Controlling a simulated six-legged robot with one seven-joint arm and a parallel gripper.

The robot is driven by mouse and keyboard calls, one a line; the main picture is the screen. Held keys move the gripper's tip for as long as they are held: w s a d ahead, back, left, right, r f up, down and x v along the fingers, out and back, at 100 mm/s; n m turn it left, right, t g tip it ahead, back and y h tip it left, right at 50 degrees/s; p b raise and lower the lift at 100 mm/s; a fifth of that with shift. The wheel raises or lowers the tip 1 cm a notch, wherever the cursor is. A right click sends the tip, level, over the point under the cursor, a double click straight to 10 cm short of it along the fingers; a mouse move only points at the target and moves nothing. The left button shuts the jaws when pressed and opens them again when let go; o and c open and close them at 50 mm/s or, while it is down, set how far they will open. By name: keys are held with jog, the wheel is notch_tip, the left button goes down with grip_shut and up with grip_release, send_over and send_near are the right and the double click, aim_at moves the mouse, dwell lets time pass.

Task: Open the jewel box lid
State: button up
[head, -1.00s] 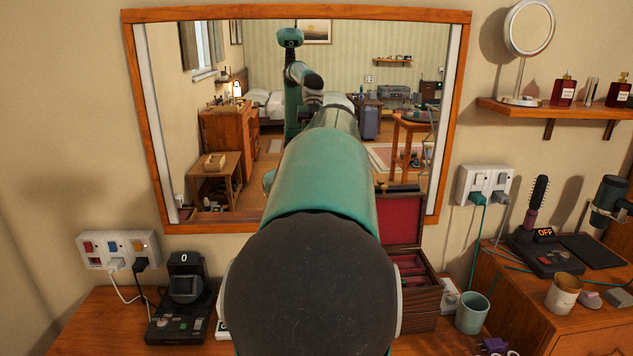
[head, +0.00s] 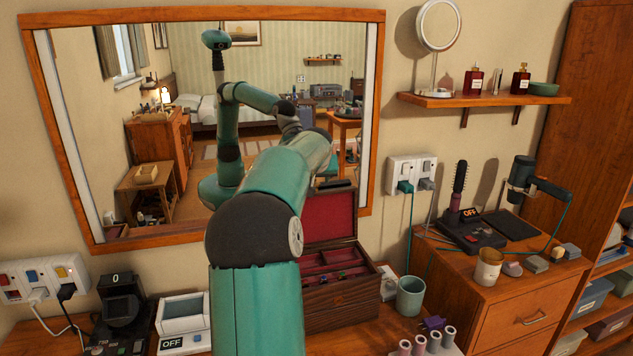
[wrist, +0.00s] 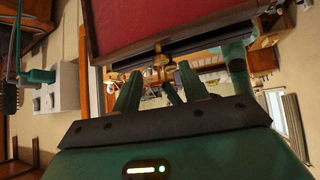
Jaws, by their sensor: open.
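The jewel box (head: 345,302) is dark wood with red compartments inside, and it stands on the dresser below the mirror. Its red-lined lid (head: 330,219) stands raised, roughly upright, at the back of the box. In the wrist view the red lid lining (wrist: 150,20) fills the top, with a brass clasp (wrist: 166,64) at its edge. My gripper (wrist: 160,80) is open, its green fingers close to the clasp, one on each side in the picture. Whether they touch the lid cannot be told. In the head view my arm hides the gripper and the box's left part.
The mirror (head: 28,45) hangs close behind the box. A teal cup (head: 410,296) and a rack of small rolls (head: 432,342) stand right of it. A device marked OFF (head: 183,318) stands left. Wall sockets (head: 412,173) with cables are behind to the right.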

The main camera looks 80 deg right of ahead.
jog(key=shift+x, duration=1.35)
jog(key=shift+w, duration=0.1)
grip_shut()
jog(key=shift+a, duration=0.15)
